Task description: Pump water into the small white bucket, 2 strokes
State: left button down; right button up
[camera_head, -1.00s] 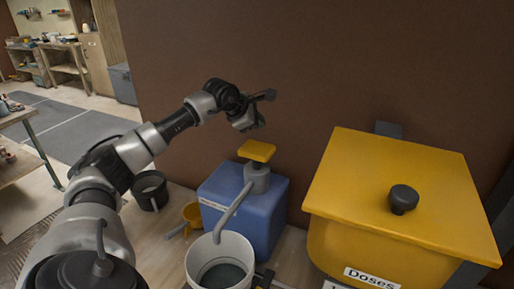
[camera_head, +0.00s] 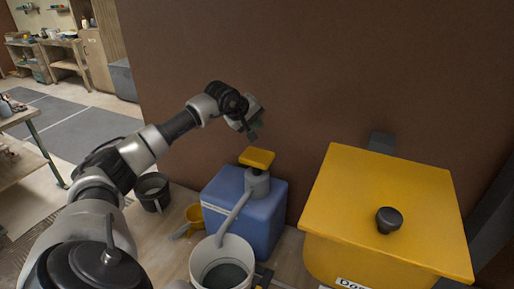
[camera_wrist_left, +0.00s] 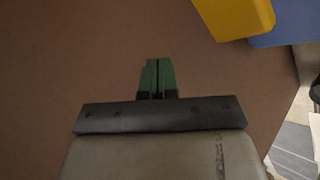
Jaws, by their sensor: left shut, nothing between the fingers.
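The small white bucket (camera_head: 209,255) stands upright on the bench in the head view, under the spout of the pump. Its inside looks dark grey; I cannot tell a water level. The pump is a blue tank (camera_head: 268,221) with a grey spout (camera_head: 233,214) and a yellow press head (camera_head: 257,158) on top. The yellow press head also shows at the top of the left wrist view (camera_wrist_left: 236,17). My left gripper (camera_head: 254,136) is shut and empty, just above the yellow press head and apart from it. My right gripper is not in view.
A yellow lidded bin (camera_head: 400,190) with a black knob stands close at the right. A yellow scoop (camera_head: 194,214) and a dark bucket (camera_head: 151,189) are left of the tank. A brown wall (camera_head: 350,70) rises behind.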

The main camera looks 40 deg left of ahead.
pick_arm(q)
jog(key=m, duration=0.2)
jog(key=r+m+p, duration=0.1)
jog(key=m, duration=0.1)
jog(key=shift+a, duration=0.15)
jog(key=shift+f, duration=0.15)
jog(key=b, duration=0.5)
send_near(263, 150)
jog(key=w, duration=0.1)
jog(key=w+f, duration=0.2)
jog(key=shift+w, duration=0.4)
jog(key=shift+f+b, duration=0.35)
jog(key=shift+f, duration=0.05)
dwell(1.0)
jog(key=shift+f+b, duration=0.4)
jog(key=shift+b, duration=0.1)
